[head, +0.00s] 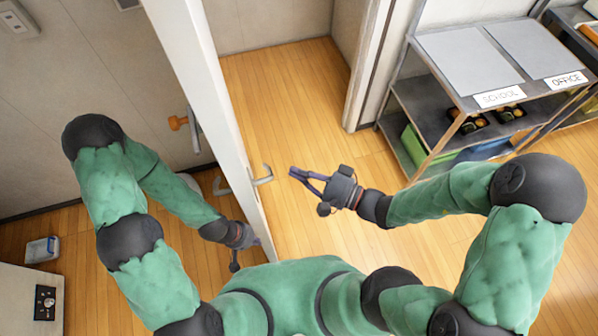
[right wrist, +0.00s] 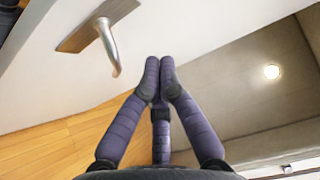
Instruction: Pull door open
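The white door (head: 203,85) stands edge-on in the head view, swung away from the frame on the right. A metal lever handle (head: 262,176) sticks out from its right face, and another lever (head: 221,187) from its left face. The right-face handle also shows in the right wrist view (right wrist: 110,47), on a brown plate. My right gripper (head: 291,172) is just right of that handle, apart from it. In the wrist view its fingertips (right wrist: 160,63) meet with nothing between them. My left gripper (head: 247,252) is low at the door's left side; its finger opening is unclear.
A metal rack (head: 440,100) with trays and bins stands at the right. The door frame (head: 370,65) stands left of it. Open wooden floor (head: 290,90) lies between door and frame.

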